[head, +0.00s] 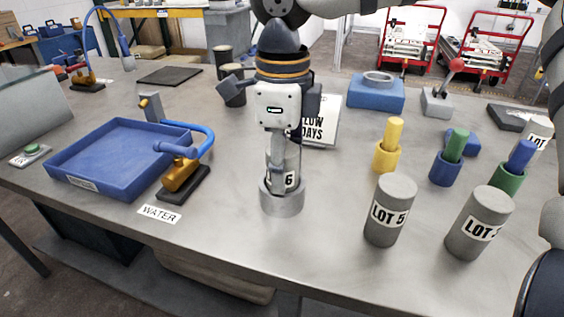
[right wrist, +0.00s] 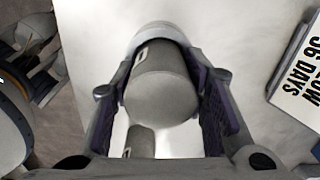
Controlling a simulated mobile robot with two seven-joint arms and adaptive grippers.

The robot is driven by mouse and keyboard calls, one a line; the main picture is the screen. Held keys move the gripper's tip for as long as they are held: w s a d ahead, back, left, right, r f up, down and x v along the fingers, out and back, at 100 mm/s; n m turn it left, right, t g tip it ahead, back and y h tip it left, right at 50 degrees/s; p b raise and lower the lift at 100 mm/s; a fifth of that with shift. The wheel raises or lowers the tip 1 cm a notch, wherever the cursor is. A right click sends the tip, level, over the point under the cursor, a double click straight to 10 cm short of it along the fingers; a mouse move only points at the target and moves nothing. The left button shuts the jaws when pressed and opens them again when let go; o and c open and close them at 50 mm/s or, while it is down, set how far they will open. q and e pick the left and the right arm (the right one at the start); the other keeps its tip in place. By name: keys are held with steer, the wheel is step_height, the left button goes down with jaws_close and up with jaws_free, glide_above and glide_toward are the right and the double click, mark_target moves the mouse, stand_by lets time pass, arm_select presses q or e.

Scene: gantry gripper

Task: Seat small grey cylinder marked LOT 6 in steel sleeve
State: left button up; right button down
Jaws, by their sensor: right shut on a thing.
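The small grey cylinder (head: 292,160) stands upright in my right gripper (head: 281,178), its label partly covered so that only a 6 shows. My right gripper points straight down and is shut on the cylinder. The steel sleeve (head: 282,203) stands on the table directly below, and the cylinder's lower end is at its mouth. How deep it sits inside I cannot tell. In the right wrist view the cylinder (right wrist: 160,88) is between both finger pads, with a pale curved rim just beyond it. My left gripper is not in view.
Grey cylinders, one marked LOT 5 (head: 391,210) and another (head: 478,224), stand right of the sleeve. Yellow (head: 386,157), blue (head: 445,168) and green (head: 510,179) holders are behind them. A white sign (head: 322,122) stands behind the gripper. A blue tray (head: 118,150) lies left.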

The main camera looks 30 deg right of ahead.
steer(key=shift+r, duration=0.1)
steer(key=c, duration=0.9)
jaws_free()
steer(key=shift+c, duration=0.2)
step_height(320, 180, up, 12)
steer(key=shift+r, duration=0.1)
